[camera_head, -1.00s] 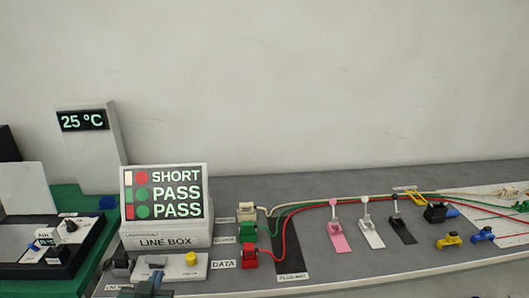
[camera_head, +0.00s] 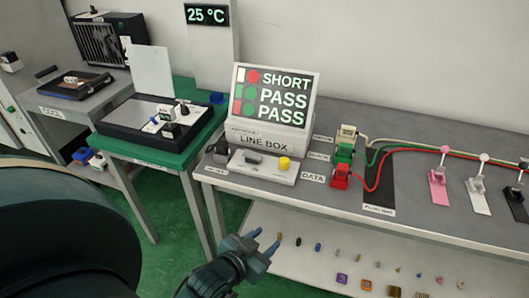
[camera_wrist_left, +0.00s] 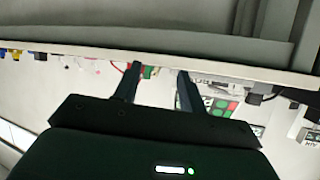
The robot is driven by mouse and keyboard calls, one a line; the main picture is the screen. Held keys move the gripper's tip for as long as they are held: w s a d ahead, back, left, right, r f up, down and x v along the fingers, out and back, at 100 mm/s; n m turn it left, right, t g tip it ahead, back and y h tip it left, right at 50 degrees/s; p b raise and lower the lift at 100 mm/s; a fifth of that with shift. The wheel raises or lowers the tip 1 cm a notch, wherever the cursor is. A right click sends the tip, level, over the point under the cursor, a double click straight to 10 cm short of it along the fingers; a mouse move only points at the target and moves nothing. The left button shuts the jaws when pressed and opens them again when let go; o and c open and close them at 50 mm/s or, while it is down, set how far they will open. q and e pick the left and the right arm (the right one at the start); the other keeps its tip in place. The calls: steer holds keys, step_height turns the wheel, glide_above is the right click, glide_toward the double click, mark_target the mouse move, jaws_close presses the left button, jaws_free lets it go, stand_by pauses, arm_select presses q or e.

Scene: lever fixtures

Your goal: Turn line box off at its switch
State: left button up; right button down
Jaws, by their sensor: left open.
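The line box (camera_head: 268,139) stands on the grey bench. Its lit screen (camera_head: 272,97) reads SHORT, PASS, PASS. I cannot tell the switch's position. My left gripper (camera_head: 263,243) is open and empty, below and in front of the bench edge, apart from the panel. In the left wrist view, its two fingers (camera_wrist_left: 159,70) are spread with nothing between them; part of the screen (camera_wrist_left: 225,106) shows beyond, upside down.
A dark plug-like block (camera_head: 220,150) sits left of the panel. White, green and red connectors (camera_head: 342,155) with wires stand right of it. Pink, white and black levers stand further right. A lower shelf (camera_head: 320,262) holds several small parts. A green table (camera_head: 165,152) stands left.

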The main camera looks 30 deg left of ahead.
mark_target(250, 157)
arm_select(q)
steer(key=o, duration=0.3)
steer(key=w+a+r+n+t+y+b, duration=0.1)
steer(key=w+a+t+y+b, duration=0.2)
steer(key=w+a, duration=0.3)
steer(key=a+b, duration=0.1)
steer(key=a, duration=0.2)
steer(key=shift+w, duration=0.2)
steer(key=o, duration=0.4)
steer(key=a+r+y, duration=0.1)
steer(key=w+a+r+n+b, duration=0.1)
steer(key=a, duration=0.1)
steer(key=a+r+t+y, duration=0.1)
steer(key=a, duration=0.1)
steer(key=shift+w+y, duration=0.3)
steer(key=shift+w, duration=0.1)
steer(key=shift+o, duration=0.2)
steer(key=x, duration=1.2)
steer(key=shift+w+d+r+b, duration=0.1)
steer(key=shift+w+r+b, duration=0.1)
steer(key=shift+w+b, duration=0.15)
arm_select(e)
steer(key=f, duration=0.1)
steer(key=a+f, duration=0.2)
steer(key=shift+w+f+t+y, duration=0.1)
steer(key=shift+w+t+y, duration=0.15)
steer(key=shift+t+y, duration=0.15)
arm_select(q)
steer(key=shift+c, duration=0.4)
